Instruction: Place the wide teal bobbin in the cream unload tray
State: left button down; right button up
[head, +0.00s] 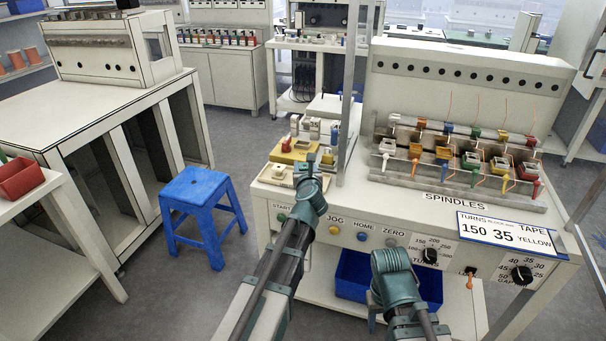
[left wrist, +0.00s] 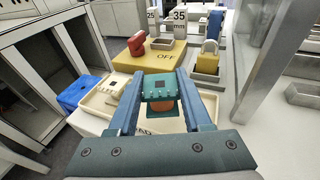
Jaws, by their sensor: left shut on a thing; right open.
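My left gripper (left wrist: 160,92) is shut on the teal bobbin (left wrist: 159,80), a wide block with a copper-coloured winding below. In the head view my left gripper (head: 310,167) is at the right part of the cream tray (head: 266,179), and the bobbin is hard to make out there. In the left wrist view the cream tray (left wrist: 80,115) lies left of and below the bobbin, partly hidden by a finger. A cream piece (left wrist: 116,88) sits in it. I cannot tell the bobbin's height above the tray. My right gripper (head: 373,308) shows only in part, low beside its arm.
A yellow tray (left wrist: 150,60) marked OFF holds a red piece (left wrist: 137,44) behind the cream tray. A grey post (left wrist: 265,62) stands at right. The spindle rack (head: 460,176) holds several coloured bobbins. A blue stool (head: 194,190) stands left of the bench.

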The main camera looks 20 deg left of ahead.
pick_arm(q)
jog(key=shift+x, duration=1.2)
jog(key=shift+a+r, duration=0.15)
notch_tip(320, 180, down, 4)
jog(key=b, duration=0.3)
jog(key=shift+r+b, duration=0.25)
jog(key=shift+b, duration=0.05)
jog(key=shift+f, duration=0.2)
jog(key=shift+c, duration=1.7)
grip_release()
jog(key=shift+r, duration=0.15)
